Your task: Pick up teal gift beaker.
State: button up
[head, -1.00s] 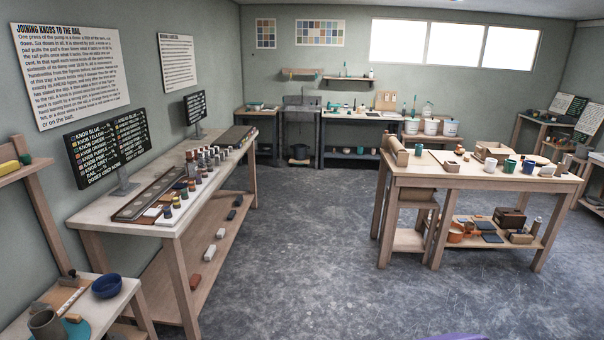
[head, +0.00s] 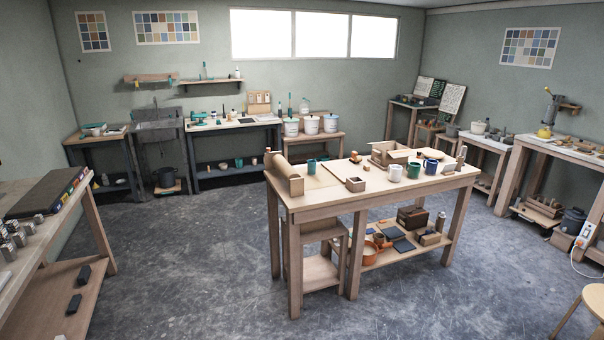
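Two teal beaker-like cups stand upright on the wooden table in the middle of the room. One teal cup (head: 311,167) stands at the table's left, near a cardboard roll. The other teal cup (head: 414,170) stands on the right half, between a white cup (head: 396,173) and a dark blue cup (head: 430,167). I cannot tell from this distance which of the two is the gift beaker. My gripper is not in view.
The wooden table (head: 330,200) also bears cardboard boxes (head: 388,152) and a small open box (head: 355,184). A stool (head: 585,305) stands at the lower right. A bench (head: 60,222) is at the left. Grey floor (head: 190,270) is clear between bench and table.

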aim_at(311, 164)
jog(key=i+l, duration=0.15)
jog(key=i, duration=0.3)
jog(key=i+l+u, duration=0.1)
jog(key=i, duration=0.4)
jog(key=i+l, duration=0.2)
jog(key=i, duration=0.25)
jog(key=i+z, duration=0.2)
jog(key=i, duration=0.35)
jog(key=i+j+z, duration=0.15)
jog(key=i, duration=0.4)
jog(key=i+j+z, duration=0.2)
jog(key=i, duration=0.35)
jog(key=i+j+z, duration=0.15)
jog(key=i, duration=0.35)
